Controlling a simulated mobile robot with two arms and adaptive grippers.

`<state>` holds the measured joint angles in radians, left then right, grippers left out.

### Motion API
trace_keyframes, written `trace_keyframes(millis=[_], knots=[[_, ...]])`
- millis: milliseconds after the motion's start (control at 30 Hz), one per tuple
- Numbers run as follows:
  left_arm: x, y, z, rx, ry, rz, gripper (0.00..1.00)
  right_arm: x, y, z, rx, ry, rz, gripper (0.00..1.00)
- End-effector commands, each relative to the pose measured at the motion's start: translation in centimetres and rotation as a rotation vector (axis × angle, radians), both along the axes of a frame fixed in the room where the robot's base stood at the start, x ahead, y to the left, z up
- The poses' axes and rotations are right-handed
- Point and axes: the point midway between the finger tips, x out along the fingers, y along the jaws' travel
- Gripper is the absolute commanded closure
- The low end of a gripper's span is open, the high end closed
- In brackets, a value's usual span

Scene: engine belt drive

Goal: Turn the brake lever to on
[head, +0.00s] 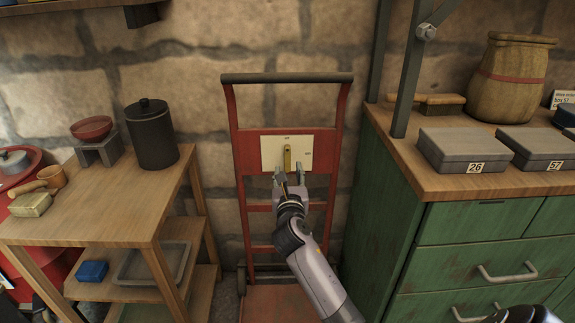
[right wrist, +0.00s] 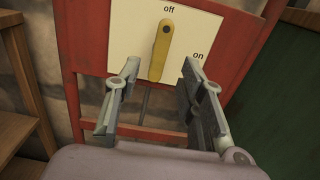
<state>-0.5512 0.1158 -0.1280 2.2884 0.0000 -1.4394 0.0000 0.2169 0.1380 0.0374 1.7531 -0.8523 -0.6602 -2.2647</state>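The brake lever (head: 287,158) is a yellow bar on a cream plate (head: 270,152), fixed to a red hand-truck-like frame. In the right wrist view the lever (right wrist: 161,52) stands nearly upright under the word "off", with a dark round spot near its upper end. The word "on" is on the plate's right side. My right gripper (head: 288,172) is open just below and in front of the lever. In the right wrist view its fingers (right wrist: 160,68) stand apart, with the lever's lower end appearing between the tips, not gripped.
The red frame (head: 234,135) stands against a stone wall. A wooden shelf table (head: 95,205) with a dark canister (head: 151,135) is at left. A green cabinet (head: 400,205) with grey boxes (head: 470,150) is at right. Space in front of the plate is clear except for my arm.

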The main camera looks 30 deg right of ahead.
Motion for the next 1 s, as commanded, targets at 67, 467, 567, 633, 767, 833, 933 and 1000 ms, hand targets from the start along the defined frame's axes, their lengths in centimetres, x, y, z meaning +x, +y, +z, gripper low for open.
trace_keyframes(millis=[67, 467, 567, 633, 767, 833, 933, 1000], knots=[[-0.2, 0.1, 1.1, -0.001, -0.010, 0.001, 0.60, 1.5, -0.9, -0.1, 0.000, -0.002, -0.001, 0.63], [-1.2, 0.2, 4.0, -0.001, -0.022, 0.002, 0.60, 5.4, -3.3, -0.1, 0.001, -0.001, 0.000, 0.63], [-1.2, 0.2, 4.1, -0.001, -0.022, 0.002, 0.60, 5.5, -3.4, 0.0, 0.001, 0.000, 0.001, 0.63], [-1.2, 0.2, 4.1, -0.001, -0.022, 0.002, 0.60, 5.5, -3.4, 0.0, 0.000, 0.000, 0.001, 0.63], [-1.2, 0.2, 4.1, -0.001, -0.022, 0.002, 0.60, 5.5, -3.4, 0.0, 0.000, 0.000, 0.001, 0.65], [-1.2, 0.2, 4.1, -0.001, -0.022, 0.003, 0.60, 5.5, -3.3, 0.0, 0.000, 0.000, 0.001, 0.69], [-1.2, 0.2, 4.1, -0.001, -0.022, 0.002, 0.60, 5.5, -3.3, 0.0, 0.000, 0.000, 0.001, 0.76], [-1.2, 0.2, 4.1, -0.001, -0.023, 0.003, 0.60, 5.5, -3.3, 0.0, 0.000, 0.000, 0.001, 0.81]])
